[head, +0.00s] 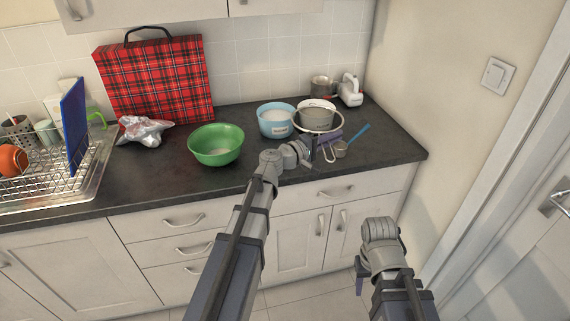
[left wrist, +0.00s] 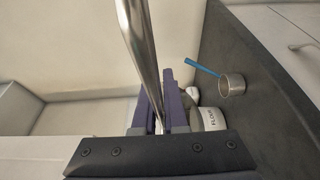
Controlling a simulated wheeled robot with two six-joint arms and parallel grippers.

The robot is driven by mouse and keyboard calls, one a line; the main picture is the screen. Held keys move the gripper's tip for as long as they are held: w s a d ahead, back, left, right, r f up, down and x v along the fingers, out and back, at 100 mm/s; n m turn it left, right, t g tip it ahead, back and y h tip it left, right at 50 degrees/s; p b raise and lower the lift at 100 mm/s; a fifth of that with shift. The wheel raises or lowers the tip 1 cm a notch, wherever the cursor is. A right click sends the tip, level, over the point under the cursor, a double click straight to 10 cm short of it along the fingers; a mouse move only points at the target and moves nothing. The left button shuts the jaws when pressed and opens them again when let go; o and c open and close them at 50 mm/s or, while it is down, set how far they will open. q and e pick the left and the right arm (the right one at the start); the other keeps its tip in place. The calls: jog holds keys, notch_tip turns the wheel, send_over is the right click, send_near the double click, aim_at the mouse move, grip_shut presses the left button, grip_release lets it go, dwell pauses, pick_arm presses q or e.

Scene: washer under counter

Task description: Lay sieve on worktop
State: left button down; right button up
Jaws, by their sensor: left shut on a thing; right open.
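The sieve (head: 319,119) is at the right part of the dark worktop (head: 250,180) in the head view, its round rim in front of or over a pale canister. My left gripper (head: 328,143) is shut on its metal handle. In the left wrist view the handle (left wrist: 139,40) runs between the purple fingers (left wrist: 160,105); the sieve bowl is not seen there. I cannot tell whether the sieve touches anything below. My right gripper (head: 363,276) is open and low in front of the cabinets, apart from the worktop.
A metal cup with a blue handle (head: 341,150) lies right of the sieve. A blue bowl (head: 277,121) and green bowl (head: 215,146) stand left. A white canister (left wrist: 213,118) shows beside the fingers. Bare worktop lies at front and right. A dish rack (head: 95,185) is far left.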

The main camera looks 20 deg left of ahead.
pick_arm(q)
jog(key=a+f+n+t+y+b, duration=0.2)
jog(key=a+y, duration=0.1)
jog(key=a, duration=0.8)
notch_tip(320, 180, down, 10)
jog(key=b, duration=0.9)
jog(key=shift+w+d+f+b, duration=0.15)
jog(key=shift+f+b, duration=0.1)
jog(key=shift+b, duration=0.1)
jog(key=shift+r, duration=0.15)
jog(key=c, duration=1.4)
grip_release()
jog(key=shift+f, duration=0.2)
jog(key=o, duration=0.4)
jog(key=shift+o, duration=0.2)
jog(key=shift+r, duration=0.1)
